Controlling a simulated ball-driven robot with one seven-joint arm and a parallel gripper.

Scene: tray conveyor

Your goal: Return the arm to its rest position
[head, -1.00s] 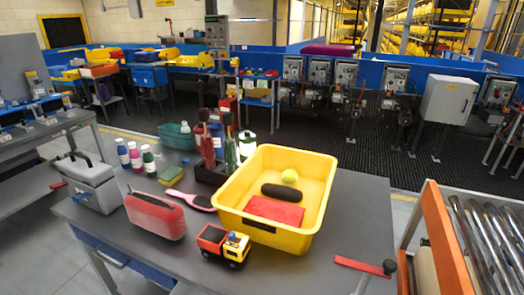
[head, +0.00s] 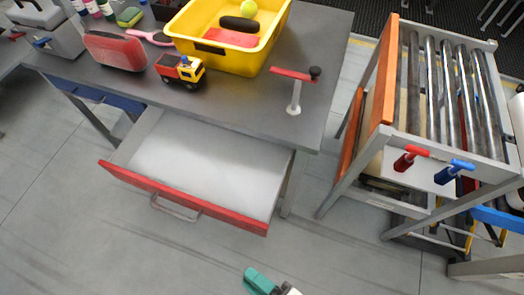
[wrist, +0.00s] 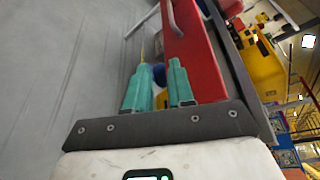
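My gripper (wrist: 160,70) shows two teal fingers standing apart in the wrist view, with nothing held between them. In the head view only part of my gripper (head: 262,282) shows at the bottom edge, over the floor and in front of the open drawer (head: 205,165). The drawer has a red front with a metal handle and looks empty inside. In the wrist view the red drawer front (wrist: 195,60) rises just beyond the fingers. The rest of my arm is mostly out of view.
The grey table (head: 235,105) holds a yellow bin (head: 225,60), a toy truck (head: 180,70), a red case (head: 115,50) and a red-handled clamp (head: 293,75). A roller conveyor (head: 430,90) stands at the right. The floor in front is clear.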

